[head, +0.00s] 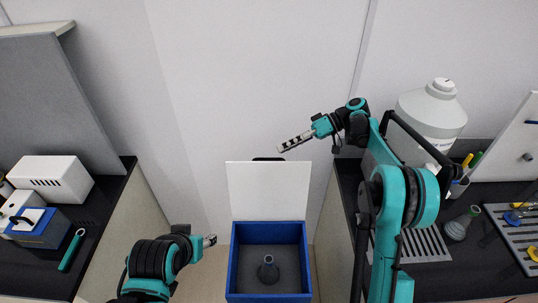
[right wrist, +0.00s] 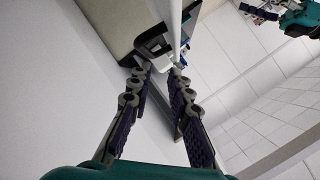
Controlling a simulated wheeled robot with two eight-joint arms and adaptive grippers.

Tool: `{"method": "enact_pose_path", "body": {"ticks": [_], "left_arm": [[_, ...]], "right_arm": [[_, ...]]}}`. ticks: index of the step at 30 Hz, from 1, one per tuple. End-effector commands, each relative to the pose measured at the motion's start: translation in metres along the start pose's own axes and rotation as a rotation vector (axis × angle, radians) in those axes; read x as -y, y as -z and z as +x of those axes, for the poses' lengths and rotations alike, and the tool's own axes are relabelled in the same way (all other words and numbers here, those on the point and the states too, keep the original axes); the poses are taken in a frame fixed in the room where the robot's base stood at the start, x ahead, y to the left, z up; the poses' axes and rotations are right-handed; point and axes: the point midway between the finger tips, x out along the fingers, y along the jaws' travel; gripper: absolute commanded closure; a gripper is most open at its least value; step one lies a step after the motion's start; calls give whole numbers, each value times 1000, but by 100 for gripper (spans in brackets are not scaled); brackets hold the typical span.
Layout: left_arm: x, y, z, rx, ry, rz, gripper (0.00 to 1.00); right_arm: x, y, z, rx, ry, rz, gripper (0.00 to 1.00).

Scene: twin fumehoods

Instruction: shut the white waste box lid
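The waste box (head: 233,262) is a blue open box on the floor between the two benches. Its white lid (head: 268,190) stands upright at the back, open, with a dark handle (head: 268,159) on its top edge. My right gripper (head: 283,148) is just above and right of the handle in the head view. In the right wrist view its fingers (right wrist: 156,70) are spread and empty, with the dark handle (right wrist: 150,47) just beyond the tips, apparently not gripped. My left gripper (head: 212,240) is left of the box; its opening cannot be made out.
A grey flask (head: 268,270) stands inside the box. The left bench (head: 100,235) holds a white box and a blue case. The right bench (head: 470,262) holds a large white bottle (head: 432,108), a flask and racks. My right arm reaches over that bench's edge.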

Motion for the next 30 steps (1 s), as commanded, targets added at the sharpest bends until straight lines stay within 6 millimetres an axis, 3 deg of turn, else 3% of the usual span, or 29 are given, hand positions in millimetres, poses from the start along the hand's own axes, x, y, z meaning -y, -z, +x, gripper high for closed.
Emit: {"method": "enact_pose_path", "body": {"ticks": [3, 10, 14, 24, 30], "left_arm": [[0, 0, 0, 0, 0, 0, 50], [0, 0, 0, 0, 0, 0, 50], [0, 0, 1, 0, 0, 0, 50], [0, -4, 5, 0, 0, 0, 50], [0, -4, 6, 0, 0, 0, 50]], "right_arm": [[-22, -3, 0, -18, 95, -80, 81], [-38, -10, 1, -40, 185, -165, 81], [-37, -11, 9, -41, 195, -174, 81], [-27, -10, 62, -41, 193, -172, 81], [-24, -9, 76, -41, 192, -171, 81]]}}
